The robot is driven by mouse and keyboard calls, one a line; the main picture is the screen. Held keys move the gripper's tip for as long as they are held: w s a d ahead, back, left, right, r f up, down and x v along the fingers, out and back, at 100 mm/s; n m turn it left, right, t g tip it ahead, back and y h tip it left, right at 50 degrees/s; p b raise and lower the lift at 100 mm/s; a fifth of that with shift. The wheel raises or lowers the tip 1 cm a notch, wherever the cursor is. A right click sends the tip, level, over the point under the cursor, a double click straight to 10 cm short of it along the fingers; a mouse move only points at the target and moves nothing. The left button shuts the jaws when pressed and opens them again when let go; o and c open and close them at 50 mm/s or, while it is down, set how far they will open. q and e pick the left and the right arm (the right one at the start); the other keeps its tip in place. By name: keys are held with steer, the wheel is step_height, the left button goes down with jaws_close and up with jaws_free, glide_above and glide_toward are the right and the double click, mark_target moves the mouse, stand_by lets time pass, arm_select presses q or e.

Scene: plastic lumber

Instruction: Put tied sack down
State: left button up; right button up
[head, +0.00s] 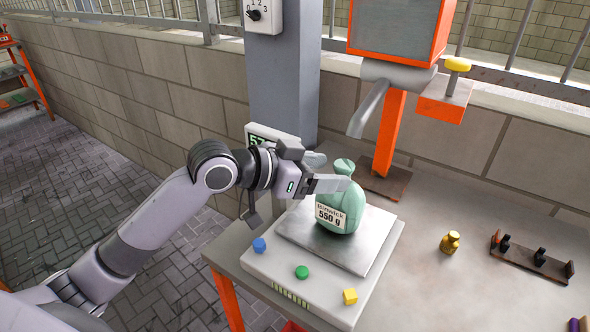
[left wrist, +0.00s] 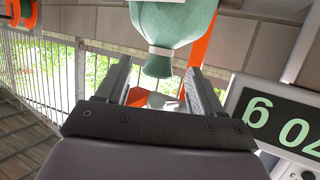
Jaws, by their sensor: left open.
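A pale green tied sack (head: 342,205) with a "550 g" label stands upright on the metal plate (head: 374,264) of a bench scale (head: 268,268). My left gripper (head: 332,178) is at the height of the sack's tied neck, on its left side in the head view. In the left wrist view, the sack (left wrist: 172,25) appears upside down, with its neck and tuft between the two spread fingers (left wrist: 158,78). The fingers look clear of the neck. The scale's display (left wrist: 275,118) shows green digits, partly cut off. My right gripper is not in view.
Blue, green and yellow buttons (head: 302,272) line the scale's front. An orange post with a spout (head: 370,108) stands behind the sack. A brass weight (head: 450,242) and a rack (head: 530,257) are at right. Bare tabletop lies between the scale and the brass weight.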

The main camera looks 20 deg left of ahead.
arm_select(q)
steer(key=v, duration=0.6)
steer(key=shift+s+a, duration=0.2)
steer(key=shift+s, duration=0.05)
steer(key=shift+r, duration=0.1)
